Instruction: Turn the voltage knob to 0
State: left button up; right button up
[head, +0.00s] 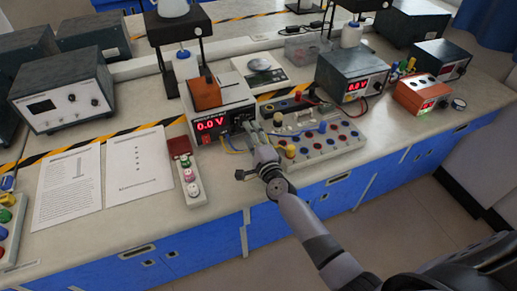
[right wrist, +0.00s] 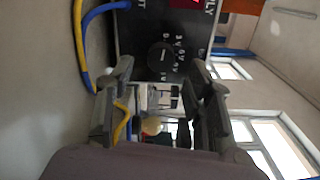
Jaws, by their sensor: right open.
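The power supply (head: 226,104) stands on the bench, with a red display (head: 210,124) reading 0.0 V. Its voltage knob (right wrist: 161,58) is a dark round dial with a light pointer line, seen in the right wrist view on a black panel with small voltage labels. I cannot tell which label the pointer meets. My right gripper (head: 249,130) is at the front of the power supply and hides the knob in the head view. In the right wrist view the right gripper (right wrist: 162,75) is open, its fingers on either side of the knob, holding nothing. My left gripper is not in view.
Blue and yellow leads (right wrist: 82,45) run beside the panel. A board with coloured sockets (head: 318,143) lies to the right of the power supply. An orange box (head: 205,93) sits on top. A second supply (head: 350,72) stands further right. Papers (head: 137,165) lie left.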

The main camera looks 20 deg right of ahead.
jog(key=s, duration=0.8)
jog(key=shift+s+d, duration=0.15)
jog(key=shift+f, duration=0.1)
